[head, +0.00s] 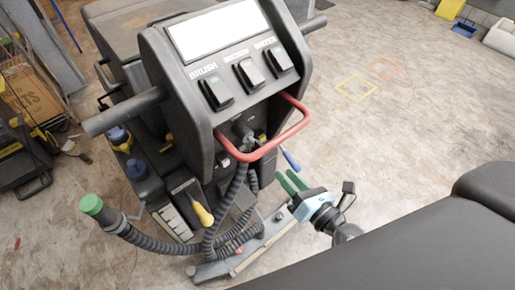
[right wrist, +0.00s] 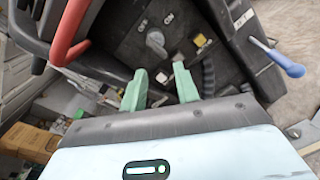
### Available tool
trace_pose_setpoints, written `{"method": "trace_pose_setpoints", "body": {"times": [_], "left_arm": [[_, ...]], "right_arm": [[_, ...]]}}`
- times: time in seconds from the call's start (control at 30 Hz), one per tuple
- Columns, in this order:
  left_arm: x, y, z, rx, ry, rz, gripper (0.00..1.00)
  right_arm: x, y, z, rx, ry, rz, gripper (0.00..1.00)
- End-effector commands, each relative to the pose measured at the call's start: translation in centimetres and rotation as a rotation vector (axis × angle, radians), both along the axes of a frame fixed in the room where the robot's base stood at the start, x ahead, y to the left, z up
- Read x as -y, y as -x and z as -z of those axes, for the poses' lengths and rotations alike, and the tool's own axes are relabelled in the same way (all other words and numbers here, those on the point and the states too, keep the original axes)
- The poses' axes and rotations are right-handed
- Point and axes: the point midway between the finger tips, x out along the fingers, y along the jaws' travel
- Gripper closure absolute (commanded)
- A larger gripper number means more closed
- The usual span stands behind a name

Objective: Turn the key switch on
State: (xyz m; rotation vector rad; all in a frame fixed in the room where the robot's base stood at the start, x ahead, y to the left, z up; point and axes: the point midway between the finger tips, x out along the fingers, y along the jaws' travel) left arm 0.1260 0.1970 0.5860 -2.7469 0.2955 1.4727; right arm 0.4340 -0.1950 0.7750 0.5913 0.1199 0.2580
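The floor machine's control panel (head: 222,75) faces me in the head view, with labelled rocker switches under a white screen. Below it, behind the red bar handle (head: 268,146), a dark round knob-like part (head: 243,131) shows; it may be the key switch. In the right wrist view a grey knob (right wrist: 156,42) with a raised grip sits on the dark panel, beyond the fingertips. I cannot tell its setting. My right gripper (head: 290,182) is low and right of the panel. Its green fingers are apart and empty in the right wrist view (right wrist: 158,76). My left gripper is out of view.
The red bar also shows in the right wrist view (right wrist: 69,35). A coiled black hose (head: 165,245) hangs in front of the machine. A blue-handled tool (head: 291,160) sticks out near my right gripper. Open floor (head: 400,115) lies to the right.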

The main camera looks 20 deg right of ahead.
Motion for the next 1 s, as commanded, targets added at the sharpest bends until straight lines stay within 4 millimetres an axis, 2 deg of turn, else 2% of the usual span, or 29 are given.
{"method": "trace_pose_setpoints", "body": {"times": [0.03,0.1,0.2,0.33,0.67,1.0], "left_arm": [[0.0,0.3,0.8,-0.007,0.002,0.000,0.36],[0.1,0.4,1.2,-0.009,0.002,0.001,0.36],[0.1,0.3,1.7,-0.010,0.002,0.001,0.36],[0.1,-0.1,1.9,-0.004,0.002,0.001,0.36],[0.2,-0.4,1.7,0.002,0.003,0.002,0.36],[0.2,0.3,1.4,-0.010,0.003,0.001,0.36]], "right_arm": [[-0.3,-0.9,0.1,0.048,0.116,-0.024,0.69],[-0.6,-1.9,-0.3,0.109,0.264,-0.047,0.69],[-0.8,-2.9,-0.7,0.170,0.422,-0.067,0.69],[-1.0,-3.6,-1.0,0.211,0.536,-0.079,0.69],[-1.2,-4.6,-1.2,0.223,0.564,-0.079,0.69],[-2.9,-9.1,-1.2,0.222,0.561,-0.079,0.69]]}}
